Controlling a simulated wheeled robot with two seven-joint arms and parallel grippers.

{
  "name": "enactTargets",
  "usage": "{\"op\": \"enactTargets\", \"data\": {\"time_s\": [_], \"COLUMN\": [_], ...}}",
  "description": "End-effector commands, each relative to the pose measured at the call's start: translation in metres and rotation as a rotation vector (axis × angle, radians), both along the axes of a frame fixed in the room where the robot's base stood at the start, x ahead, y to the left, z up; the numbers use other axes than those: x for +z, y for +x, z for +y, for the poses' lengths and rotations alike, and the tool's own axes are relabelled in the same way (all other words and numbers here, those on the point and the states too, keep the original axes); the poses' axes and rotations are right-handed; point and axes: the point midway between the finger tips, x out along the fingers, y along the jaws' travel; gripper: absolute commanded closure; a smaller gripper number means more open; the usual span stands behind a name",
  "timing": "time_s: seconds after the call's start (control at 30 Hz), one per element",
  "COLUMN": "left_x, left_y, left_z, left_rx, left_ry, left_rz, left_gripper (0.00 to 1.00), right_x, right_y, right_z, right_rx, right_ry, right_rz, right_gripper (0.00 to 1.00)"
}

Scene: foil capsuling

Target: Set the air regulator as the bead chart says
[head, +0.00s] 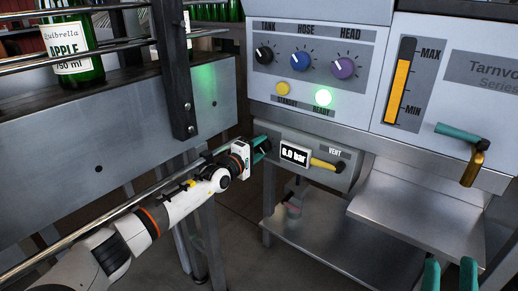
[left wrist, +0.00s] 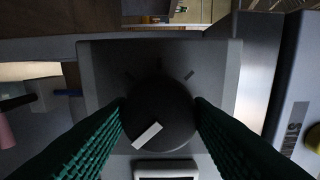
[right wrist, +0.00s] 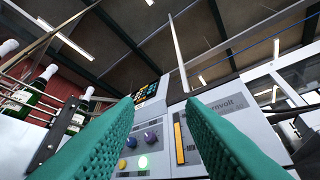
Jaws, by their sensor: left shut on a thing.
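The air regulator (head: 343,162) is a grey box under the control panel, with a display (head: 295,155) that appears to read 6.0 bar and a yellow vent lever (head: 326,165). My left gripper (head: 262,150) is shut on its black round knob, mostly hidden in the head view. In the left wrist view the knob (left wrist: 158,112) sits between both fingers, its white mark pointing to the lower left. My right gripper (head: 450,270) is open and empty at the lower right. A dark panel with coloured cells (right wrist: 147,92) shows in the right wrist view; I cannot tell whether it is the bead chart.
Above are the tank (head: 264,54), hose (head: 301,61) and head (head: 342,68) dials, and a lit green ready lamp (head: 323,97). A yellow MIN–MAX gauge (head: 400,85) and a teal-and-brass handle (head: 470,150) are to the right. Bottles (head: 72,45) stand at left.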

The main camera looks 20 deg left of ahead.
Motion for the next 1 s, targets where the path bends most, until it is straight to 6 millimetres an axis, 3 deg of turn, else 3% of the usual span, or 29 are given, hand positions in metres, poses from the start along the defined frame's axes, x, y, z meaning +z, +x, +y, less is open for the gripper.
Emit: {"op": "enactTargets", "data": {"time_s": [0.17,0.2,0.33,0.7,1.0], "left_x": [-0.002,-0.002,-0.002,0.000,0.001], "left_y": [0.000,0.000,0.000,-0.001,-0.016], "left_z": [0.000,0.000,0.000,0.000,0.006], "left_rx": [0.000,0.000,0.000,0.000,0.000], "left_ry": [0.006,0.006,0.005,0.002,0.000], "left_rz": [0.002,0.002,0.001,0.002,0.003], "left_gripper": [0.77,0.53,0.33,0.33,0.33], "right_x": [0.001,0.001,0.002,0.003,-0.025], "right_y": [0.000,0.000,0.000,0.001,0.036], "right_z": [0.000,0.000,0.000,0.000,0.004], "right_rx": [0.000,0.000,-0.001,0.000,-0.017], "right_ry": [0.000,0.000,0.000,-0.003,-0.091], "right_rz": [-0.005,-0.006,-0.008,0.000,0.288], "right_gripper": [0.64,0.64,0.64,0.64,0.64]}}
